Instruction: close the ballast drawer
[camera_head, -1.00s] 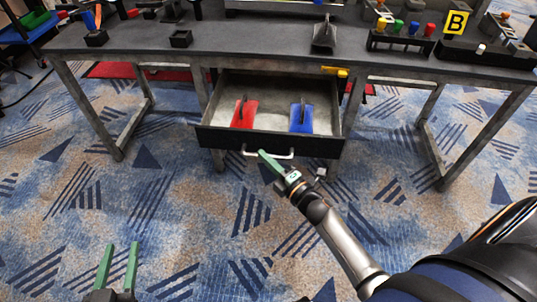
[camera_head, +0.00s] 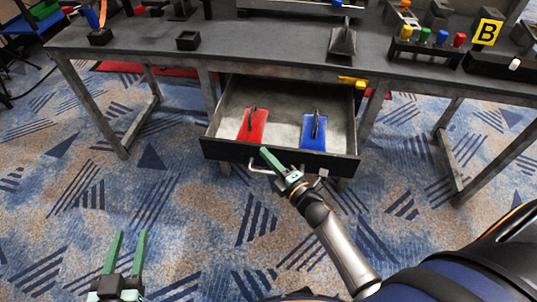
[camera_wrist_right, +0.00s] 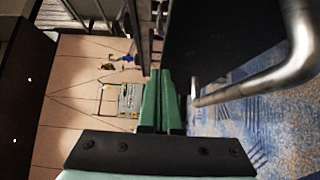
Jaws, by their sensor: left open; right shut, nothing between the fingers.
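The ballast drawer (camera_head: 231,149) is pulled out under the dark table, with a red piece (camera_head: 252,126) and a blue piece (camera_head: 314,131) lying inside. Its metal handle (camera_head: 258,171) is on the black front panel. My right gripper (camera_head: 266,153) is shut and empty, its green fingertips at the drawer front by the handle. In the right wrist view, its closed fingers (camera_wrist_right: 162,100) are beside the handle (camera_wrist_right: 262,83) and the dark front panel (camera_wrist_right: 220,38); contact cannot be told. My left gripper (camera_head: 127,236) is open and empty over the carpet, well away from the drawer.
The dark table (camera_head: 270,60) spans the back, with metal legs on both sides of the drawer. On it are a small black tray (camera_head: 188,40), a metal wedge (camera_head: 342,41) and a rack with coloured knobs (camera_head: 424,47). The carpet in front is clear.

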